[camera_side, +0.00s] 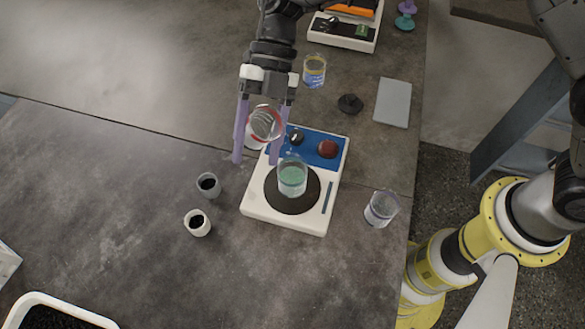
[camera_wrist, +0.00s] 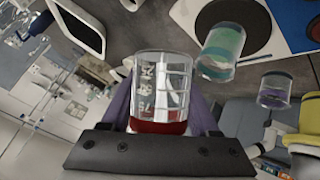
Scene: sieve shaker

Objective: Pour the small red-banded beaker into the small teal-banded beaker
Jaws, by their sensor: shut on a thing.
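The small red-banded beaker (camera_side: 265,123) is clear with a red rim band and is held tilted, its mouth toward the side camera. My gripper (camera_side: 256,162) is shut on it, with purple fingers on either side. It fills the middle of the wrist view (camera_wrist: 162,90), where it looks empty or nearly so. The small teal-banded beaker (camera_side: 292,177) stands upright on the dark round plate of the white and blue device, below and right of the held beaker. It also shows in the wrist view (camera_wrist: 221,50). The two beakers are apart.
The device (camera_side: 258,209) has a red knob and a dark knob. A blue-banded beaker (camera_side: 314,72) stands behind, and a clear beaker (camera_side: 381,209) stands to the right. Two small cups (camera_side: 198,223) with dark contents stand left. A grey slab (camera_side: 393,103) lies back right.

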